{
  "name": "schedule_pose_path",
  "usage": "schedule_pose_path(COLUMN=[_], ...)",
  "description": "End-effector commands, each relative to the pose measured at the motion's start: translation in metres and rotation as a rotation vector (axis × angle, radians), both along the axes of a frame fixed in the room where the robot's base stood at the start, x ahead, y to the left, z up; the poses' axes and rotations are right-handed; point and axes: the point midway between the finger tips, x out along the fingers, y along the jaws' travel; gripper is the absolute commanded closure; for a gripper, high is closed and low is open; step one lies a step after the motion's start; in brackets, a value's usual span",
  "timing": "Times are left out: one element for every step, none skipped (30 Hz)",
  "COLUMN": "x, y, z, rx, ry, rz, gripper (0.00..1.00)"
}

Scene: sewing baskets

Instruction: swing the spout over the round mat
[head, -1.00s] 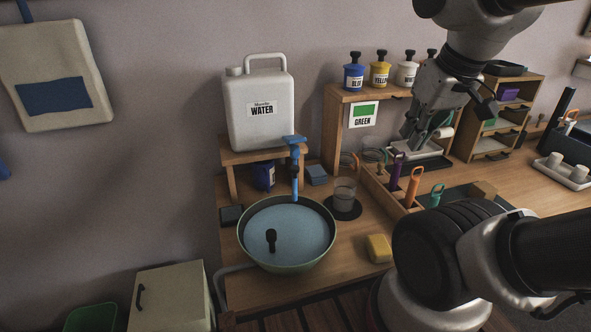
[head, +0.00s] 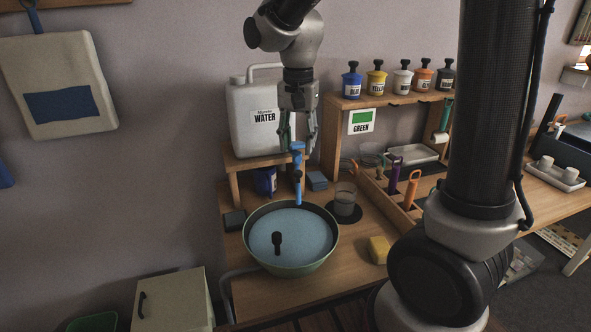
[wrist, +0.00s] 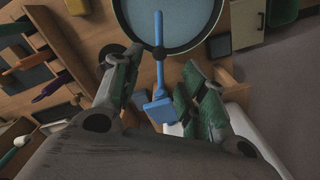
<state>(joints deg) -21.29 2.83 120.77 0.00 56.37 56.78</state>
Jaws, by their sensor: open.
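The blue spout (head: 298,180) extends from the white water jug (head: 262,118), and its lower end is over the bowl of water (head: 292,268). The round mat (head: 344,220) is dark, lies right of the bowl and carries a clear cup (head: 345,198). My gripper (head: 299,142) is open and points down at the upper part of the spout. In the wrist view the spout (wrist: 158,75) runs between the spread fingers (wrist: 161,76). I cannot tell whether either finger touches it.
A yellow sponge (head: 379,250) lies right of the bowl. A wooden organizer with upright tools (head: 411,190) stands right of the mat. Several paint jars line the shelf (head: 375,99) behind. A blue jar (head: 265,181) sits under the jug's stand.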

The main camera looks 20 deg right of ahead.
Motion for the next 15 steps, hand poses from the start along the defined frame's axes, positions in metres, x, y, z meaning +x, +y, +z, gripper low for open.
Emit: schedule_pose_path(x=[0.001,0.0,0.0,0.0,0.0,0.0,0.0,-0.001,-0.001,-0.001,-0.001,-0.001,-0.002,-0.001,-0.001], y=[0.0,0.0,0.0,0.0,0.0,0.0,-0.001,-0.001,-0.001,-0.001,-0.001,-0.001,-0.001,-0.001,-0.001], z=[0.001,0.0,0.0,-0.001,-0.002,-0.004,-0.007,-0.011,-0.016,-0.021,-0.026,-0.034,-0.039,-0.044,-0.051], rx=[0.0,0.0,-0.001,-0.001,0.0,-0.001,-0.001,-0.001,-0.002,-0.002,-0.002,-0.002,-0.003,-0.002,-0.002], ry=[-0.001,0.0,0.001,0.001,0.001,0.002,0.002,0.003,0.005,0.004,0.004,0.004,0.006,0.004,0.004], rz=[-0.054,-0.085,-0.118,-0.137,-0.152,-0.163,-0.168,-0.17,-0.17,-0.169,-0.169,-0.168,-0.168,-0.168,-0.168], gripper=[0.58,0.58,0.58,0.58,0.58,0.58,0.58,0.58,0.58,0.58,0.58,0.58,0.58,0.58,0.58])
